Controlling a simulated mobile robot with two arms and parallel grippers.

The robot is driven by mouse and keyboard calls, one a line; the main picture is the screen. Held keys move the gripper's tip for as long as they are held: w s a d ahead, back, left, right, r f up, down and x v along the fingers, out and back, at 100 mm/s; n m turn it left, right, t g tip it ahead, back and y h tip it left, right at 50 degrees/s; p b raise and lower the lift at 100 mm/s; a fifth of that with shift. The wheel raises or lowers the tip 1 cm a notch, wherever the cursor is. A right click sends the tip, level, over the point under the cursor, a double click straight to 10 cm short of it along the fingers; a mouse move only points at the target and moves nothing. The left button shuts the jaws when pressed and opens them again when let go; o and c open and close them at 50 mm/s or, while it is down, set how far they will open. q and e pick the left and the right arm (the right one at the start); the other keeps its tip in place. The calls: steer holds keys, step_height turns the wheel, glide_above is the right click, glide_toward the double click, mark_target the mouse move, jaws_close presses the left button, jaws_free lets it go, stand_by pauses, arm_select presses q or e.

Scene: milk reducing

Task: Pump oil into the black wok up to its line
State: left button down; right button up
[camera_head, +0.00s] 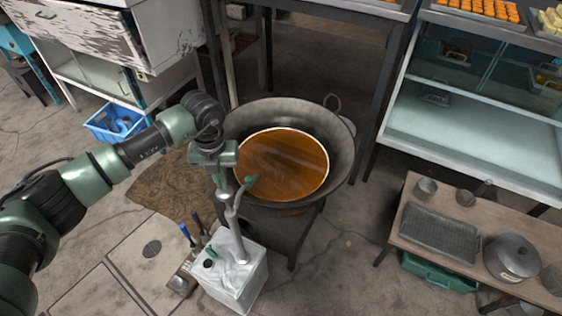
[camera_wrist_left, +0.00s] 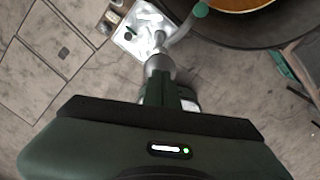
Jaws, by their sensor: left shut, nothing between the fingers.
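The black wok (camera_head: 338,137) stands on a dark stand and holds brown-orange oil (camera_head: 285,165). A pale line rings the oil's edge. The wok's edge also shows in the wrist view (camera_wrist_left: 235,32). A whitish oil can (camera_head: 232,285) stands on the floor in front of the wok, with a grey pump (camera_head: 236,245) rising from it. The pump's spout, with a green tip (camera_head: 251,181), hangs over the wok's near left side. My left gripper (camera_head: 222,187) is shut and empty, pointing down at the pump's top; I cannot tell whether it touches. My right gripper is out of view.
A low wooden bench (camera_head: 400,236) with pots and a dark tray stands right. A glass-fronted cabinet (camera_head: 470,125) is behind it. A blue crate (camera_head: 103,125) sits at left. Small items (camera_head: 182,280) lie beside the can. The floor at lower left is mostly clear.

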arm_select(q)
steer(key=shift+r, duration=0.1)
steer(key=shift+r+p, duration=1.6)
steer(key=shift+r, duration=0.85)
